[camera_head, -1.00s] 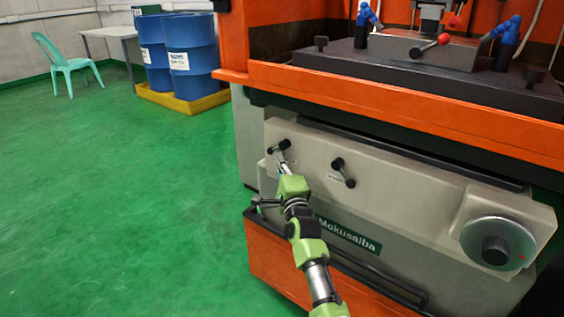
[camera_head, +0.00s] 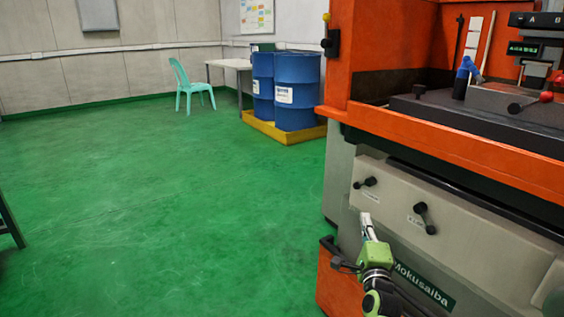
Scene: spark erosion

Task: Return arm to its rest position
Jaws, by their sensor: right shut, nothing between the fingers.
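My right arm, with green and black links, comes in from the bottom right in the head view. Its right gripper (camera_head: 366,220) is shut and empty, with its tip pointing up in front of the machine's pale front panel (camera_head: 470,240). A black lever (camera_head: 366,183) sits on the panel just above the gripper tip, apart from it in the picture. A second black lever (camera_head: 426,217) is to the right. My left gripper is out of view.
The orange machine (camera_head: 390,118) fills the right side. Two blue drums (camera_head: 297,92) stand in a yellow tray (camera_head: 270,132) at the back. A turquoise chair (camera_head: 190,88) and a table (camera_head: 230,64) are behind.

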